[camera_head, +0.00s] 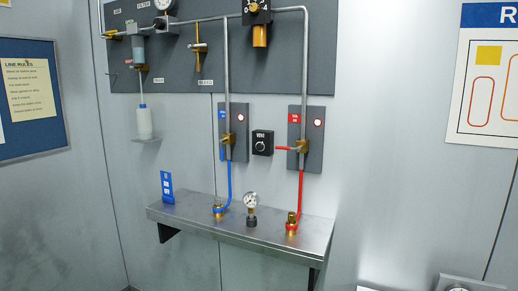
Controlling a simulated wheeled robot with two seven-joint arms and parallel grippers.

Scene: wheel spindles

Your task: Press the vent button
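The vent button sits on a small black box (262,143) marked VENT, mounted on the wall between two grey valve panels. A small round dark part shows on its front; it is too small to tell whether it is pressed in. Nothing covers the box. Neither of my grippers is in view.
Left of the box is a panel with a blue-handled valve (226,139); right is one with a red handle (285,149) reaching close to the box. Below, a metal shelf (180,214) juts out, carrying a gauge (251,200), brass fittings and a blue sign (167,187).

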